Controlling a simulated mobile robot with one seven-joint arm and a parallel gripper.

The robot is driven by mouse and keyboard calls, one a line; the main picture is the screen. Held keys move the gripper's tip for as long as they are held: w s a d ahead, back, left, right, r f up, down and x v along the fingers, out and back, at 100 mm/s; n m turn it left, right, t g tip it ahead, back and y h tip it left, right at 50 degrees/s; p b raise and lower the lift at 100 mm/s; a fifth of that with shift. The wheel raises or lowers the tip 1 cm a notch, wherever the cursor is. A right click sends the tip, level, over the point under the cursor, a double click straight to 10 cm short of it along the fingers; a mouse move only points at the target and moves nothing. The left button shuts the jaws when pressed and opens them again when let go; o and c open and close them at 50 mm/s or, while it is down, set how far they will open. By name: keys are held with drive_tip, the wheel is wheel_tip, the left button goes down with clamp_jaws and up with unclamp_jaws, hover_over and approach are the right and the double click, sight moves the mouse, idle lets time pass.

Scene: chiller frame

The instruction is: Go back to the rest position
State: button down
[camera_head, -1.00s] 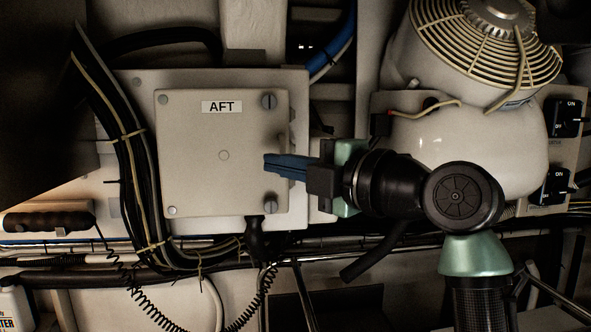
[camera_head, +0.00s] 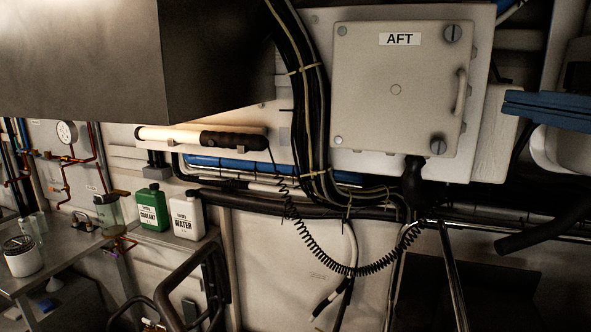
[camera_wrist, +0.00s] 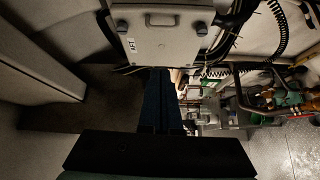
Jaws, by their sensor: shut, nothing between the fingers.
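My gripper (camera_head: 546,107) shows at the right edge of the head view as blue fingers, to the right of the box labelled AFT. The fingers look apart from the box, with a gap between in the head view.
A dark hood-like block (camera_head: 90,60) fills the upper left. A green coolant bottle (camera_head: 151,208) and a white water bottle (camera_head: 187,215) stand on a ledge. A wand lamp (camera_head: 200,138) hangs with a coiled cord (camera_head: 330,268). A metal bench (camera_head: 50,265) is at lower left.

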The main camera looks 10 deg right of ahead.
drive_tip(key=w+a+r+m+t+h, duration=0.1)
drive_tip(key=w+a+m+t, duration=0.15)
drive_tip(key=a+m, duration=0.4)
drive_tip(key=w+a+r+m+t+h, duration=0.1)
drive_tip(key=w+a+m+t, duration=0.2)
drive_tip(key=a, duration=0.7)
drive_tip(key=s+a+r+m+t+h, duration=0.1)
drive_tip(key=s+a+r+m+t, duration=0.2)
drive_tip(key=s+a+m, duration=0.6)
drive_tip(key=shift+s+a+m+t, duration=0.35)
drive_tip(key=shift+s+a+t, duration=0.15)
drive_tip(key=shift+a, duration=0.25)
